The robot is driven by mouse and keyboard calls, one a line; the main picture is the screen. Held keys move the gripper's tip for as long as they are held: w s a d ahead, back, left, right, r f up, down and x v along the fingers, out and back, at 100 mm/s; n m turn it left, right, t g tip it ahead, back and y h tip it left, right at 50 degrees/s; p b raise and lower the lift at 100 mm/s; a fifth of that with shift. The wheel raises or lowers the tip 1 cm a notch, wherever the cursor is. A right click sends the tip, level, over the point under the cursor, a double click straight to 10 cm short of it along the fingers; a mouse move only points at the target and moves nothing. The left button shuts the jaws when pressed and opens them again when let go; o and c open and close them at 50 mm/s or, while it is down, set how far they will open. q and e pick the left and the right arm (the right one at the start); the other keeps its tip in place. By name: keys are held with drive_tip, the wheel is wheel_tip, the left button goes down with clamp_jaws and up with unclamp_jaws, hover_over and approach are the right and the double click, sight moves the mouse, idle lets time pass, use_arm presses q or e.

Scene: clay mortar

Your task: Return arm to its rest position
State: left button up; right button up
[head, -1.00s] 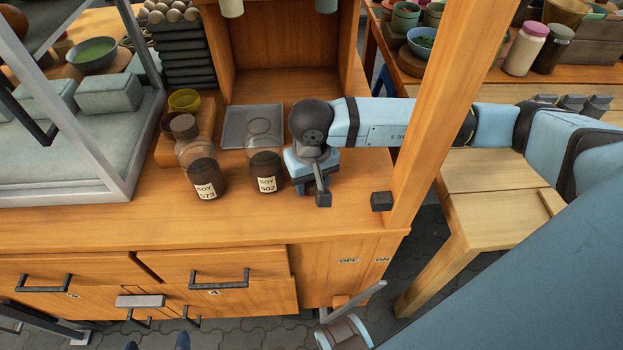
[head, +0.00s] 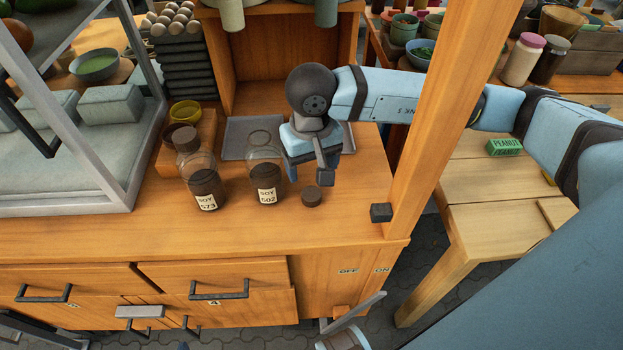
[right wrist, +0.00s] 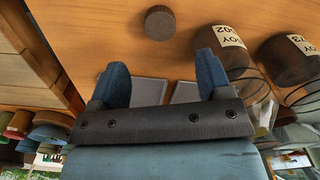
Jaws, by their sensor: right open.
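My right gripper (head: 307,176) is open and empty, pointing down just above the counter (head: 340,220). A dark round cap (head: 311,197) lies on the counter just below and in front of it, apart from the fingers. In the right wrist view the cap (right wrist: 160,22) lies beyond the two spread blue fingers (right wrist: 162,75). The bottle labelled SOY 502 (head: 266,184) stands uncapped just left of the gripper. The bottle labelled SOY 573 (head: 203,180) stands further left with a dark cap on. My left gripper is not in view.
A wooden post (head: 437,110) rises right of the gripper, in front of my right arm. A grey tray (head: 236,140) lies behind the bottles. A metal-framed case (head: 120,180) stands at left. A green peanut box (head: 504,147) sits on the right-hand table.

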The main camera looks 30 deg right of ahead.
drive_tip(key=shift+r, duration=1.65)
